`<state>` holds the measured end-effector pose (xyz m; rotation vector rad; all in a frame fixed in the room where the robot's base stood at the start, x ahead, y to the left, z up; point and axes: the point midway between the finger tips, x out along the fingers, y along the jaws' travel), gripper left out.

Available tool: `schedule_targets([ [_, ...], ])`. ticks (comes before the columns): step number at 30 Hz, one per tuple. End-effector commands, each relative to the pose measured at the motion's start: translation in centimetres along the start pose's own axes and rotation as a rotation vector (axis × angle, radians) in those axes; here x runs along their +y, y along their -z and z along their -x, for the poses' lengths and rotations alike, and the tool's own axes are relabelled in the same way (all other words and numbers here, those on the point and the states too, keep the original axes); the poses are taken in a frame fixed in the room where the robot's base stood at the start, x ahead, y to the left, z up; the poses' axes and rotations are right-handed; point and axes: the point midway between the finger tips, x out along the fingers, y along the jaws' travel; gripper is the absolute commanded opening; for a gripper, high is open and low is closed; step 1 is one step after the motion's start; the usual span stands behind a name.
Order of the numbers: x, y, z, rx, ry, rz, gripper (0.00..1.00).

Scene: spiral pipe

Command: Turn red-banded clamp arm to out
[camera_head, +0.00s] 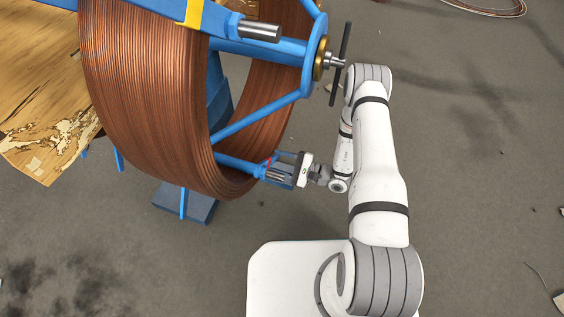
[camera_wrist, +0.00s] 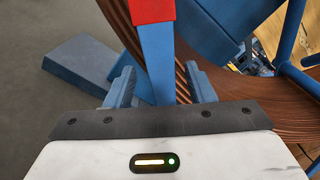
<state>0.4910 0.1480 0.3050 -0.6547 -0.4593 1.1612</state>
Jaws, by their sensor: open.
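The red-banded clamp arm is a flat blue bar (camera_wrist: 157,62) with a red band (camera_wrist: 153,10), upright in the wrist view. My gripper (camera_wrist: 160,70) is open, with one finger on each side of the blue bar. Gaps show between the bar and both fingers. In the head view my gripper (camera_head: 281,170) reaches the bar from the right and hides its end.
The copper coil (camera_head: 145,100) sits on a blue spoked frame (camera_head: 262,118) with a dark crossbar handle (camera_head: 341,62) near my arm. Another arm with a yellow band (camera_head: 194,12) is at the top. A blue foot (camera_head: 186,204) stands on the floor. Grey floor (camera_head: 480,180) is open at right.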

Motion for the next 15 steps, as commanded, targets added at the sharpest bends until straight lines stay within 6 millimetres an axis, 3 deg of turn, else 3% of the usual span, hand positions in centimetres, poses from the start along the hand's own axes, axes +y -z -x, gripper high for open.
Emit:
schedule_targets([
  [15, 0.04, -0.02, 0.01, 0.000, -0.001, -0.001, 0.11],
])
